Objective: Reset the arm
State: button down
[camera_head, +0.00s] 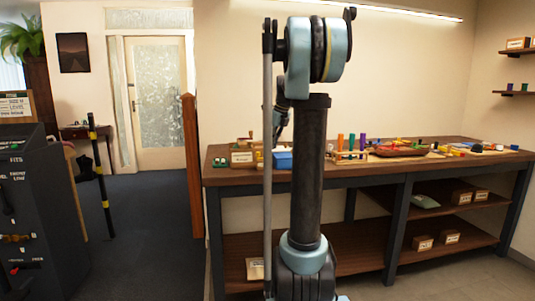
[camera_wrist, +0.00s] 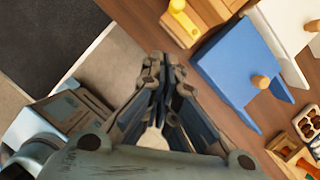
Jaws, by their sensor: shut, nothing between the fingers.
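My gripper (camera_wrist: 160,95) is in the middle of the wrist view, its fingers drawn together with nothing between them. It points down over the front edge of the wooden workbench (camera_head: 420,165). In the head view my arm rises in front of the bench and hides part of it; the gripper's fingers cannot be made out there. A blue block-like object with a wooden knob (camera_wrist: 235,65) lies on the bench to the right of my gripper, apart from it. It also shows in the head view (camera_head: 283,160).
A yellow piece (camera_wrist: 183,20) lies near the blue object. A rack with coloured cylinders (camera_head: 350,150) and a reddish tray (camera_head: 400,149) stand farther right on the bench. Small boxes (camera_head: 423,243) sit on the lower shelves. A dark cabinet (camera_head: 35,210) stands at the left. Carpet before the door is clear.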

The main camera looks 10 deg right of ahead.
jog(key=s+a+f+n+h, duration=0.15)
jog(key=s+f+n, duration=0.25)
jog(key=s+n, duration=0.5)
jog(key=s+a+f+n+y, duration=0.1)
jog(key=s+a+f+n, duration=0.3)
jog(key=s, duration=1)
jog(key=s+f+n+g+h, duration=0.1)
jog(key=s+f+n, duration=1.5)
jog(key=s+f, duration=0.1)
jog(key=shift+s+d+f+n+h, duration=0.2)
jog(key=shift+s+d+n+h, duration=0.15)
jog(key=shift+s+d, duration=0.1)
